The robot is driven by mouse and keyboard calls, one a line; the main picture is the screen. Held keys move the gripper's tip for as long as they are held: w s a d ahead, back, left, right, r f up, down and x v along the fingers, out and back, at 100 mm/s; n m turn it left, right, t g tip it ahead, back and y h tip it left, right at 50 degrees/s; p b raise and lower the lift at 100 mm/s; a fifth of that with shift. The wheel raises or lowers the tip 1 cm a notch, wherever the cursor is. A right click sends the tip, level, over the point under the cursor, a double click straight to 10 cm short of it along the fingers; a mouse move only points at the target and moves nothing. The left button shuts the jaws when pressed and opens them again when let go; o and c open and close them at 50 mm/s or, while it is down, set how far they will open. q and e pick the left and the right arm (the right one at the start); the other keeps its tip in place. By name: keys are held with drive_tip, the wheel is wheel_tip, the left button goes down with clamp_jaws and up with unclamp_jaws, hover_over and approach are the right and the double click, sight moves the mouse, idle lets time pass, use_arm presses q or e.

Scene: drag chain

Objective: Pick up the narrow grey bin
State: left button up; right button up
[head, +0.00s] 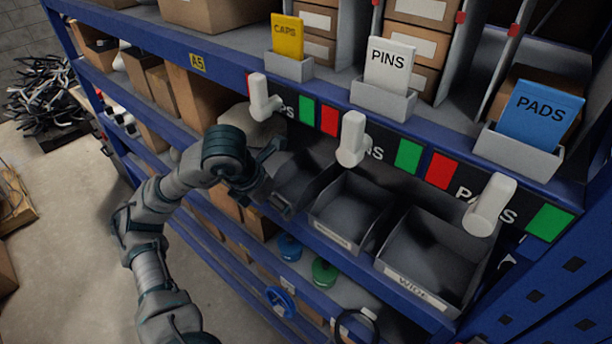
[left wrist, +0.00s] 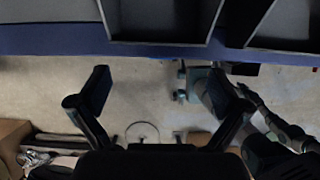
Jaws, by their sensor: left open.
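Three dark grey open bins stand in a row on the blue shelf. The leftmost bin (head: 304,178) looks narrowest; my left gripper partly covers it and its label is not visible. The middle bin (head: 352,208) has a label too small to read. The right bin (head: 432,252) is labelled WIDE. My left gripper (head: 277,178) is open and empty at the front of the leftmost bin. In the left wrist view, its fingers (left wrist: 160,92) are spread apart below a bin's front edge (left wrist: 160,43), with floor between them. My right gripper is not in view.
White levers (head: 351,140) hang from the sign rail above the bins. CAPS (head: 287,36), PINS (head: 389,66) and PADS (head: 540,112) cards stand in holders above. Blue and green rings (head: 324,272) lie on the shelf below.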

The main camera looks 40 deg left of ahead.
sight(299, 190)
use_arm(q)
drive_tip(key=w+p, duration=0.1)
drive_tip(key=w, duration=0.1)
drive_tip(key=w+p, duration=0.1)
drive_tip(key=w, duration=0.2)
drive_tip(key=w+f+p, duration=0.1)
drive_tip(key=w, duration=0.2)
drive_tip(key=shift+w, duration=0.25)
drive_tip(key=shift+d+f, duration=0.15)
drive_tip(key=shift+f, duration=0.05)
drive_tip(key=shift+d, duration=0.1)
drive_tip(key=c, duration=1.2)
